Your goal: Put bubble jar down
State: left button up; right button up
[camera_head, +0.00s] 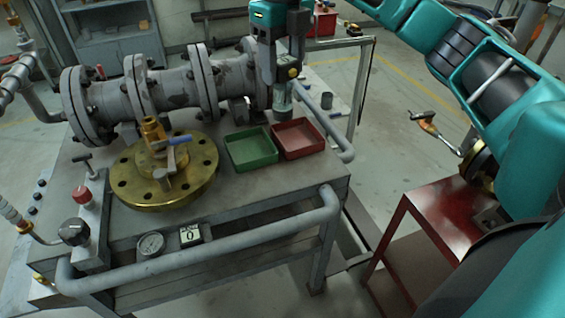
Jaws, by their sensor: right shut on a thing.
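The bubble jar (283,101), a small clear greenish cylinder, is upright below my right gripper (284,80). The right gripper is shut on its upper part, and the fingers hide some of it. The jar shows just behind the red tray (299,139) on the grey workbench (250,192). I cannot tell whether its base touches the bench top. My left gripper is not in view.
A green tray (251,149) adjoins the red one. A brass flange (165,180) with a blue-handled valve and a grey flanged pipe (175,88) stand left. A rail (215,238) edges the bench front.

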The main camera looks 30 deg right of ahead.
aim_at(282, 94)
notch_tip(282, 94, down, 18)
jog(key=b, duration=0.1)
jog(key=shift+f, duration=0.15)
jog(key=shift+f, duration=0.1)
jog(key=o, duration=1.2)
notch_tip(282, 94, up, 12)
jog(key=shift+r+p, duration=0.15)
jog(key=shift+p, duration=0.2)
